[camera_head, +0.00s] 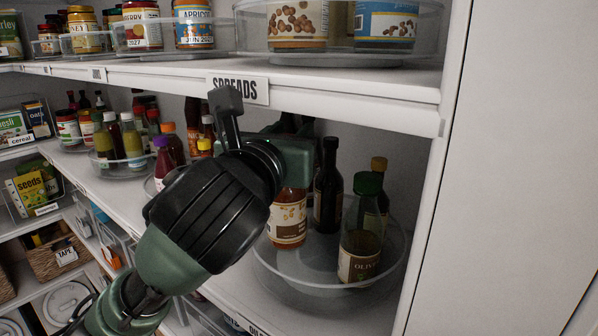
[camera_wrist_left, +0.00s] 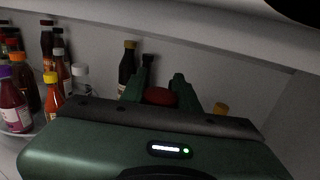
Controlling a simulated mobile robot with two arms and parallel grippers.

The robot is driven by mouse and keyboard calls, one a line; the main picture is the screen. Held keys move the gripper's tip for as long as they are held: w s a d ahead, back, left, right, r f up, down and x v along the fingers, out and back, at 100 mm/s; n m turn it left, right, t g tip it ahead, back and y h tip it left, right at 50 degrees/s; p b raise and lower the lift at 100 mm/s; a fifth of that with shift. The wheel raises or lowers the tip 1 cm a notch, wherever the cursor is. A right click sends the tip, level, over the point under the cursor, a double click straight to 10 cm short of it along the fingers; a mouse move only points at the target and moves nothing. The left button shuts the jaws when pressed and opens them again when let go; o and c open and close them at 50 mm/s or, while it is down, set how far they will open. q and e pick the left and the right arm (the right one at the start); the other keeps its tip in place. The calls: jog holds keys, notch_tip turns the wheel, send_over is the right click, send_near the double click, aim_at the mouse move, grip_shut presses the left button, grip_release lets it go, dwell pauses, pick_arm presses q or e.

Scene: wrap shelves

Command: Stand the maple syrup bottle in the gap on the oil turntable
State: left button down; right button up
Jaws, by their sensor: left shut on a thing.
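An amber bottle with a pale label (camera_head: 287,218), which I take to be the maple syrup, stands upright at the left part of the oil turntable (camera_head: 284,284). Its red cap (camera_wrist_left: 159,97) shows between the fingers of my left gripper (camera_wrist_left: 157,88) in the left wrist view. My left gripper is shut on this bottle near its top; in the head view my wrist hides the cap and most of the fingers. I cannot tell whether the bottle's base touches the turntable floor. My right gripper is out of view.
On the turntable stand a dark bottle (camera_head: 328,192), a green-capped olive oil bottle (camera_head: 361,242) and a yellow-capped bottle (camera_head: 380,167). The spreads shelf edge (camera_head: 340,98) hangs close above my gripper. Several sauce bottles (camera_head: 131,140) stand to the left. A white side panel is at right.

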aim_at(286, 194)
pick_arm(q)
jog(key=shift+s+d+r, duration=0.1)
jog(key=shift+s+d, duration=0.3)
jog(key=shift+d, duration=0.15)
jog(key=shift+w+a+f+p, duration=0.1)
jog(key=shift+f+p, duration=0.3)
jog(key=shift+f, duration=1.25)
notch_tip(286, 194, down, 3)
jog(key=shift+r, duration=0.2)
jog(key=shift+s+f+p, duration=0.2)
jog(key=shift+f+p, duration=0.35)
jog(key=shift+d+f, duration=0.1)
jog(key=shift+d, duration=0.1)
jog(key=c, duration=1)
grip_release()
jog(key=shift+c, duration=0.2)
